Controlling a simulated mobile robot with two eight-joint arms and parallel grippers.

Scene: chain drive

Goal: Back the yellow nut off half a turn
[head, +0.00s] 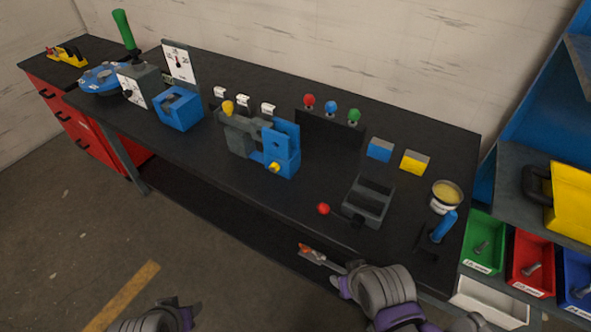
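A small yellow nut (275,168) shows low on the front of an upright blue block (283,148), at the middle of the bench. The block stands beside a dark grey body (240,134) topped by a yellow knob (228,108). My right arm comes in at the bottom right. Its slim end, with an orange and pale part (312,254), is in front of the bench edge, below and right of the nut and apart from it. I cannot tell its fingers or any grip.
A grey tray-like fixture (369,200) with a red ball knob (323,209) stands near the bench's front edge, right of the nut. A blue handle (444,226) stands upright farther right. A blue box-like device (179,108) is to the left. Bare bench lies between.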

